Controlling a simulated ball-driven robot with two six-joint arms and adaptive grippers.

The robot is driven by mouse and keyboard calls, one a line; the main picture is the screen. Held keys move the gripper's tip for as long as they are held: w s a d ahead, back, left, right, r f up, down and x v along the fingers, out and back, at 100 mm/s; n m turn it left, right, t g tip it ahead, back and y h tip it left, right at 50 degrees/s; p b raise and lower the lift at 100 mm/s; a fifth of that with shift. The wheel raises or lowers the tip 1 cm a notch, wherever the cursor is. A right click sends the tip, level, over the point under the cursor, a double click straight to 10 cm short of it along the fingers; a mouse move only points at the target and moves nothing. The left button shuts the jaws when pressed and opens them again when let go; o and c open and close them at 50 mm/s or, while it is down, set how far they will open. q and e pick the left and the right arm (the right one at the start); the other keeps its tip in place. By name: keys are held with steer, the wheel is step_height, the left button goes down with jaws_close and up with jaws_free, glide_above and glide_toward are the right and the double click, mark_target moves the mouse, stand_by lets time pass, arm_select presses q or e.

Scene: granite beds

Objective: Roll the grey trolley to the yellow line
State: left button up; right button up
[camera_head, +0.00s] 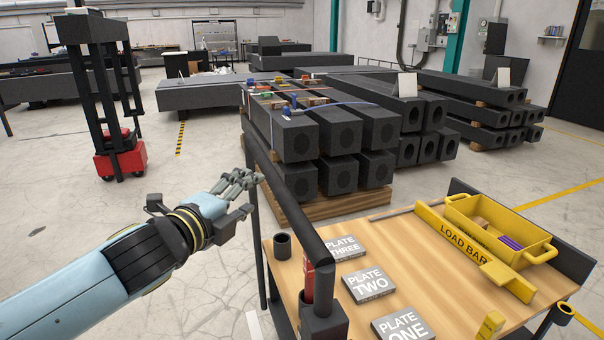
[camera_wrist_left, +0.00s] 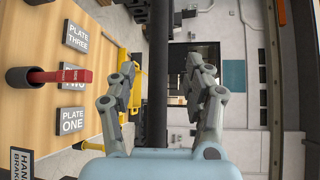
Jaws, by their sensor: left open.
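The trolley has a wooden deck (camera_head: 385,240) with dark edges and stands at the lower right of the head view. Its dark push bar (camera_head: 290,200) runs along the deck's left side. My left gripper (camera_head: 243,181) is open beside the bar's far part. In the left wrist view the bar (camera_wrist_left: 154,50) passes between the spread fingers (camera_wrist_left: 160,80), with no clear contact. A red-gripped lever (camera_head: 309,280) stands near the bar; its red part (camera_wrist_left: 75,76) also shows at the wrist. A yellow floor line (camera_head: 562,194) lies beyond the trolley at right. My right gripper is out of view.
Plates (camera_head: 368,284), a yellow load bar (camera_head: 470,250) and a yellow tray (camera_head: 545,254) lie on the deck. Stacked granite beams (camera_head: 300,140) stand close behind. A red-based lift truck (camera_head: 120,160) stands at left. Floor between them is clear.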

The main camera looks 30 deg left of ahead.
mark_target(267, 180)
arm_select(q)
steer(key=w, duration=0.3)
steer(key=shift+a+f+p, duration=0.1)
steer(key=shift+a+p, duration=0.2)
steer(key=w, duration=0.4)
steer(key=w+f+p, duration=0.1)
steer(key=w, duration=0.2)
steer(key=shift+a+f, duration=0.1)
steer(key=shift+a, duration=0.25)
steer(key=shift+w+f, duration=0.1)
steer(key=shift+w, duration=0.2)
steer(key=shift+c, duration=1.5)
steer(key=c, duration=0.7)
jaws_close()
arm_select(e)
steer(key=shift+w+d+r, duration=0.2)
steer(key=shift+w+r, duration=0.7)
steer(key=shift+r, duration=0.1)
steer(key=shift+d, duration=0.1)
